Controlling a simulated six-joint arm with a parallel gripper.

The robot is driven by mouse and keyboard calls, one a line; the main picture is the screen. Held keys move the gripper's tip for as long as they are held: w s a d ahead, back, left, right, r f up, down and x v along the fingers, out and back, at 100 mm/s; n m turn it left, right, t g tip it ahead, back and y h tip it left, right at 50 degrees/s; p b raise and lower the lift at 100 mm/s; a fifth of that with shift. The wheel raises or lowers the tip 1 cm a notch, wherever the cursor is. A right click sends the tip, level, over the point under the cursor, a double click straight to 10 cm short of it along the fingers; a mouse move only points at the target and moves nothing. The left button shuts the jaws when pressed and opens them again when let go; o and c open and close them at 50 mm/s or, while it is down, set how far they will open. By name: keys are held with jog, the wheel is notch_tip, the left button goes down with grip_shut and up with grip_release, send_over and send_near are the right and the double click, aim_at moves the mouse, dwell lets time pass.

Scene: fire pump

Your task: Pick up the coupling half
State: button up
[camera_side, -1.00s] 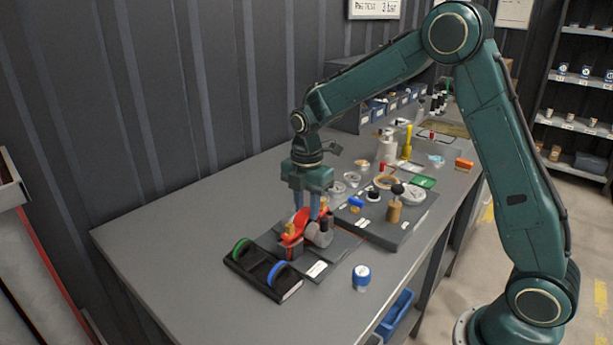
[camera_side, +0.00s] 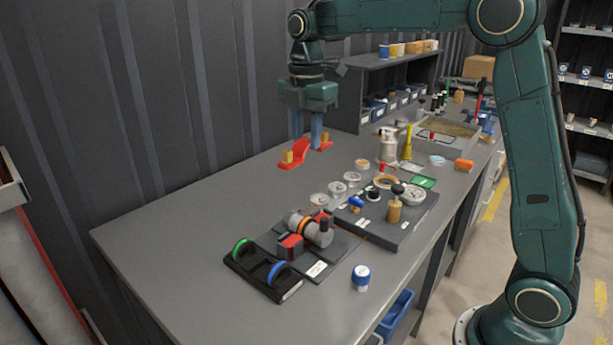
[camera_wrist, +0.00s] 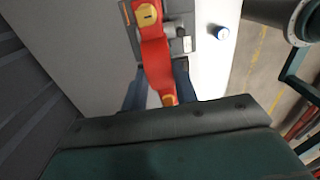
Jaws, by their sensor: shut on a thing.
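My gripper (camera_side: 306,140) is high above the bench and shut on a red arched piece with brass-coloured ends, which I take for the coupling half (camera_side: 302,151). The piece hangs clear of everything below. In the wrist view the red coupling half (camera_wrist: 155,55) runs between the two blue-grey fingers of my gripper (camera_wrist: 160,88). Its near end shows just past the fingers. Below stands a small grey pump unit (camera_side: 322,233) with an orange ring around its middle and a red block at its front.
A black stand (camera_side: 240,264) with a green and a blue ring sits beside the pump. A blue-capped jar (camera_side: 361,278) stands near the bench's front edge. A dark tray (camera_side: 385,230) with small parts lies right of the pump. The bench's left side is clear.

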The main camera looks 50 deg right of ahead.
jog(key=shift+r, duration=0.6)
jog(key=shift+w, duration=0.15)
jog(key=shift+w+f, duration=0.15)
jog(key=shift+w, duration=0.45)
jog(key=w+f, duration=0.4)
jog(key=w, duration=0.7)
jog(key=shift+w+m, duration=0.25)
jog(key=shift+m, duration=0.05)
notch_tip(320, 180, down, 16)
jog(key=shift+r, duration=0.1)
jog(key=shift+f, duration=2.15)
